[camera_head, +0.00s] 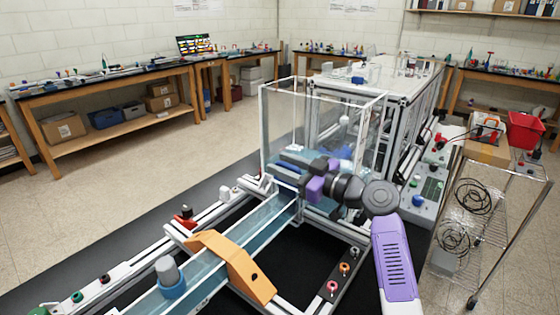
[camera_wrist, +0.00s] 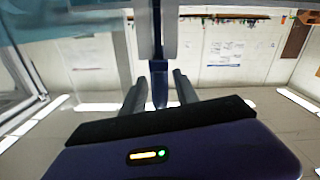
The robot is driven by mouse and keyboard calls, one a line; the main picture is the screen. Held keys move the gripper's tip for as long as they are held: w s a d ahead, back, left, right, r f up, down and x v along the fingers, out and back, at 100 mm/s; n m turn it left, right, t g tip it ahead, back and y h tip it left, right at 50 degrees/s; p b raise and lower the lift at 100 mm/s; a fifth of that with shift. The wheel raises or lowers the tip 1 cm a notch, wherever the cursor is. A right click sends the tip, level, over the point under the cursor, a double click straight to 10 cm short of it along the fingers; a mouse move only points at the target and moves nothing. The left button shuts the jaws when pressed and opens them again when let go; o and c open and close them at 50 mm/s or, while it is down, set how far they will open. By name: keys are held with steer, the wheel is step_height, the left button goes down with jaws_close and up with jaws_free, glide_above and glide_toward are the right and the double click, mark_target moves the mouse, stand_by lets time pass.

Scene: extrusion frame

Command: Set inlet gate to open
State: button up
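The clear water channel (camera_head: 225,255) runs up to the clear inlet tank (camera_head: 280,115). The inlet gate area is at the tank end of the channel, mostly hidden by my gripper in the head view. My gripper (camera_head: 284,163) is there, its dark fingers pointing left. In the wrist view, a narrow upright blue piece (camera_wrist: 159,88), seemingly part of the gate, stands between the two fingers of my gripper (camera_wrist: 161,80). Small gaps show on both sides, so the fingers look open around it. A grey upright bar (camera_wrist: 168,30) continues above it. The gate's height is not clear.
An orange bracket (camera_head: 235,265) straddles the channel, with a grey-and-blue cylinder (camera_head: 170,278) nearer me. The framed bench (camera_head: 390,85) stands behind the tank. A wire cart (camera_head: 490,205) is at the right. Floor at the left is clear.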

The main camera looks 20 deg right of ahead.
steer(key=shift+w+a, duration=0.35)
steer(key=shift+w, duration=0.05)
steer(key=shift+c, duration=0.3)
jaws_close()
steer(key=shift+d, duration=0.2)
stand_by(0.7)
